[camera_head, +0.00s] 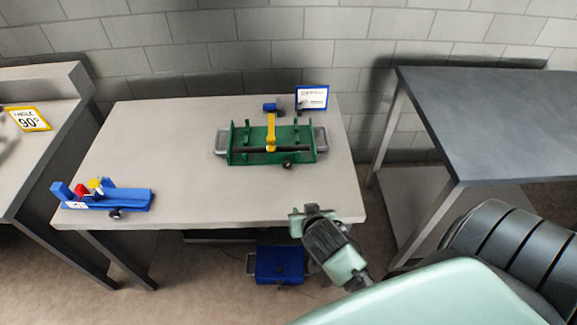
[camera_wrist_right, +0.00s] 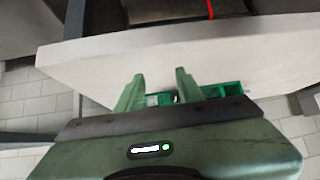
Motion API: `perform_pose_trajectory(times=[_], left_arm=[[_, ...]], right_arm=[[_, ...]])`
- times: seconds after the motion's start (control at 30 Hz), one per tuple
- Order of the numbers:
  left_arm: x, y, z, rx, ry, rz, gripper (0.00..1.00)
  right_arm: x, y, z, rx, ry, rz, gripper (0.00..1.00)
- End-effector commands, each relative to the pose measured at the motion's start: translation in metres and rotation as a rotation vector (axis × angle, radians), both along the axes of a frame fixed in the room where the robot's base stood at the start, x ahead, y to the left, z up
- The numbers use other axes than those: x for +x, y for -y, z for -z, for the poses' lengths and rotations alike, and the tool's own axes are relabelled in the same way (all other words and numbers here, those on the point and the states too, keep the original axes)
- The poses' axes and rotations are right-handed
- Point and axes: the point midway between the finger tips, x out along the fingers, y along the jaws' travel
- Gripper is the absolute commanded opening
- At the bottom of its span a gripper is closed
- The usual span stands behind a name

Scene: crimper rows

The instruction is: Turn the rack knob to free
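The green rack (camera_head: 240,150) stands on the light table, toward its back right. A black rod lies across it and a yellow upright piece (camera_head: 271,130) stands at its middle. A small black knob (camera_head: 287,164) sits on its front side, right of centre; its setting is too small to read. My right gripper (camera_head: 310,212) is at the table's front edge, below and right of the knob, apart from it. In the right wrist view its two green fingers (camera_wrist_right: 158,80) are spread with nothing held, and part of the green rack (camera_wrist_right: 222,90) shows beyond them. My left gripper is not in view.
A blue fixture (camera_head: 130,199) with red and yellow parts and its own black knob sits at the table's left front. A blue-framed sign (camera_head: 312,97) stands behind the rack. A blue box (camera_head: 279,264) lies below the table. The table's middle front is clear.

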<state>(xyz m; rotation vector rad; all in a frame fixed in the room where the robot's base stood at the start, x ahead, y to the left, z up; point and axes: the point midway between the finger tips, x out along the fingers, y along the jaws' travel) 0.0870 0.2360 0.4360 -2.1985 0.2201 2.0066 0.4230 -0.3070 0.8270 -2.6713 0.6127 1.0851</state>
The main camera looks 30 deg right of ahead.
Motion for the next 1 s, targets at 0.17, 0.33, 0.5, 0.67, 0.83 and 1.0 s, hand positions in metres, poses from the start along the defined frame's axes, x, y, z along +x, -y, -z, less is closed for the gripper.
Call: perform_pose_trajectory(times=[0.17,0.33,0.5,0.67,0.83,1.0], left_arm=[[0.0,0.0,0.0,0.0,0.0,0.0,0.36],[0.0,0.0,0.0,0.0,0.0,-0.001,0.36],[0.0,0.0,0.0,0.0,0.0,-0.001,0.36],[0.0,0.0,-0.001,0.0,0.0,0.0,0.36],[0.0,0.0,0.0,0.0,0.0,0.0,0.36],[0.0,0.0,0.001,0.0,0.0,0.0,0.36]], right_arm=[[0.051,0.03,0.0,0.034,0.226,0.129,0.37],[0.096,0.043,0.002,0.118,0.438,0.18,0.37],[0.115,0.042,0.004,0.182,0.527,0.178,0.37],[0.131,0.047,0.008,0.188,0.537,0.176,0.37],[0.156,0.057,0.018,0.188,0.535,0.176,0.37],[0.175,0.065,0.027,0.188,0.535,0.176,0.37]])
